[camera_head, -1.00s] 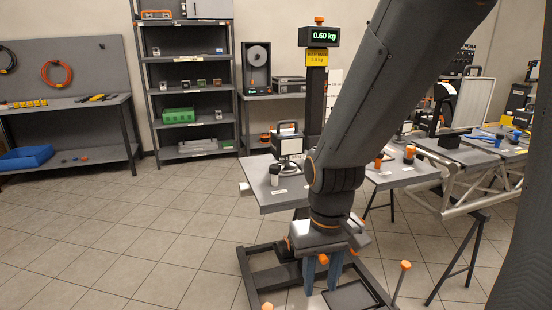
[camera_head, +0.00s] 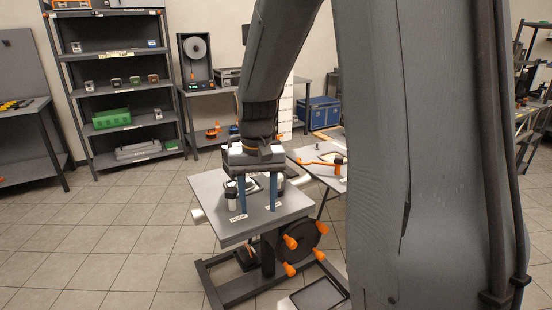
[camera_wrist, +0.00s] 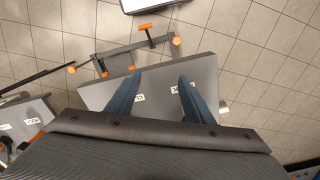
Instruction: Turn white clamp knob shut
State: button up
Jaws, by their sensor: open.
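A white cylinder (camera_head: 197,215) sticks out from the left edge of a small grey table (camera_head: 215,222). It may be the clamp knob, but I cannot tell for sure. A black-and-white upright piece (camera_head: 232,202) stands on the tabletop beside my left finger. My gripper (camera_head: 257,209) points down over this table, with its two blue fingers apart and nothing seen between them. In the wrist view the open fingers (camera_wrist: 160,76) reach over the grey tabletop (camera_wrist: 205,72). A white bit (camera_wrist: 222,108) shows at the table's right edge there. My fingers partly hide the pieces behind them.
A black wheel with orange handles (camera_head: 297,240) sits under the table's front right. A dark floor frame (camera_head: 212,285) spreads below. A second table with an orange-handled piece (camera_head: 322,167) stands to the right. Shelves (camera_head: 125,90) stand behind. The floor at left is clear.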

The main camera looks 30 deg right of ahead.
aim_at(280, 179)
jog(key=w+d+r+m+p, duration=0.1)
jog(key=w+d+r, duration=0.2)
jog(key=w+d+r+m+p, duration=0.2)
jog(key=w+d+r, duration=0.1)
jog(key=d, duration=0.1)
jog(key=w+d+r+m+p, duration=0.1)
jog(key=w+d+r, duration=0.2)
jog(key=d, duration=0.1)
jog(key=shift+w+p, duration=0.25)
jog(key=shift+p, duration=0.1)
jog(key=shift+f, duration=0.3)
jog(key=shift+w+f+p, duration=0.1)
jog(key=shift+f+p, duration=0.95)
jog(key=shift+f, duration=2.55)
grip_shut()
